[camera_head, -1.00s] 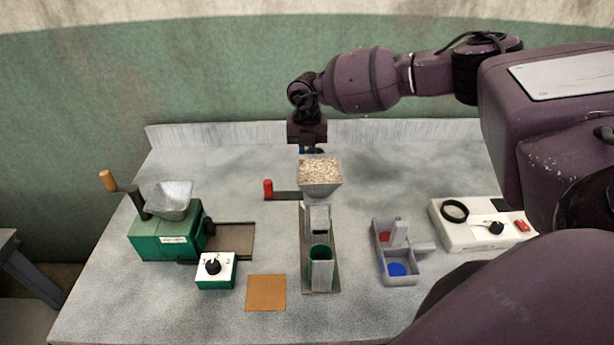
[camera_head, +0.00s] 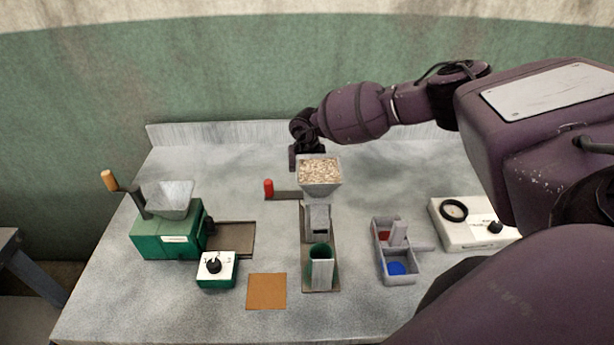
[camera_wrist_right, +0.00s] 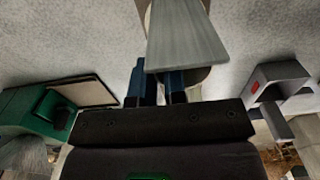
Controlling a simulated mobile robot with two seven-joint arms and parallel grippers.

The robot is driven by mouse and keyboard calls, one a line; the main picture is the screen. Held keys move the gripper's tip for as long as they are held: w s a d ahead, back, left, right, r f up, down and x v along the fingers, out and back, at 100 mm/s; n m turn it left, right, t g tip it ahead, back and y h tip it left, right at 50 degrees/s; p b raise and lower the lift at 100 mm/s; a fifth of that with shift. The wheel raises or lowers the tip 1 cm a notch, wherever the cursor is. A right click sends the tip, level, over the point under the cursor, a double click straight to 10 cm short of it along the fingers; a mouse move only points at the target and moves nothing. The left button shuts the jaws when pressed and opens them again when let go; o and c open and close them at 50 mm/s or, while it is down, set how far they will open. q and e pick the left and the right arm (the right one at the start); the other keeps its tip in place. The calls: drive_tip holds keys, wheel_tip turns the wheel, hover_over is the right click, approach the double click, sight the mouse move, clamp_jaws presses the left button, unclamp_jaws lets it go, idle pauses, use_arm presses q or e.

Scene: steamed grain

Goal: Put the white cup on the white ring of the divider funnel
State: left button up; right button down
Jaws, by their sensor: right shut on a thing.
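My right gripper (camera_head: 305,158) is behind the grain-filled hopper, and its fingertips are mostly hidden in the head view. In the right wrist view, the blue fingers of my right gripper (camera_wrist_right: 157,88) are shut on a pale, rounded thing, which looks like the white cup (camera_wrist_right: 193,80). A grey slanted panel (camera_wrist_right: 185,38) covers much of it. The divider funnel appears to be the central stand with a square hopper (camera_head: 322,190) full of pale grain. I cannot make out its white ring. The cup is not visible in the head view. My left gripper is not in view.
A green grinder (camera_head: 167,240) stands at left, with a small dial box (camera_head: 216,270) in front. A brown mat (camera_head: 266,291) lies near the front. A grey tray (camera_head: 402,280) with red and blue compartments and a white device (camera_head: 470,238) stand right of the central stand.

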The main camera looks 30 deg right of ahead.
drive_tip(key=shift+f, duration=0.1)
drive_tip(key=c, duration=1.6)
unclamp_jaws()
drive_tip(key=shift+f, duration=0.1)
drive_tip(key=o, duration=0.4)
drive_tip(key=shift+o, duration=0.2)
drive_tip(key=shift+r, duration=0.25)
wheel_tip(320, 180, up, 12)
drive_tip(key=b, duration=0.1)
